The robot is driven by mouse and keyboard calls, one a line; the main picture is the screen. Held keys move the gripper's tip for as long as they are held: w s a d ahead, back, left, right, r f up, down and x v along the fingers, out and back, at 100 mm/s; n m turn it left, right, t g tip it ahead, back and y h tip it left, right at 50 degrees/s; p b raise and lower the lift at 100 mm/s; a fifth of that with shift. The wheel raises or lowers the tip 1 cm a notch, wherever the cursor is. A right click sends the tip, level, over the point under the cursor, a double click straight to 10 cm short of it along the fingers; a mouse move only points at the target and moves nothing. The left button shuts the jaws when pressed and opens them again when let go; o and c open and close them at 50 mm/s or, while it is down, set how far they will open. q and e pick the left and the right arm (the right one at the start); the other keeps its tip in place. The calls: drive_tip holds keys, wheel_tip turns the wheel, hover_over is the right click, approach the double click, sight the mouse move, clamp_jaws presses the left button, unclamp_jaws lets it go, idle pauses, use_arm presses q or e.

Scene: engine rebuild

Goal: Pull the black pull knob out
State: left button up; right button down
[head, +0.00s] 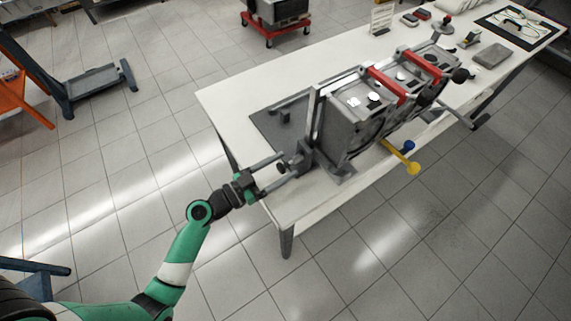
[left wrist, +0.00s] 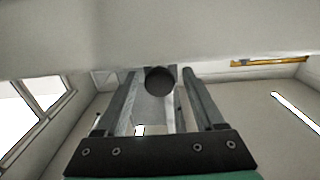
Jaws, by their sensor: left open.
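The black pull knob (left wrist: 160,80) is a dark round ball in the left wrist view. It lies between the two finger ends of my left gripper, with a visible gap to each finger. In the head view the knob (head: 282,168) is a small dark spot at the near left end of the grey engine stand (head: 315,120). My left gripper (head: 290,164) is open, with its fingers reaching to either side of the knob. My right gripper is not in view.
The grey engine block (head: 352,125) with red bars (head: 386,86) stands on the white table (head: 235,100). A yellow handle (head: 412,168) and a blue knob (head: 409,146) stick out at its front. Another black ball (head: 460,75) sits at its far end.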

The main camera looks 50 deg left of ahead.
use_arm(q)
clamp_jaws()
idle(1.3)
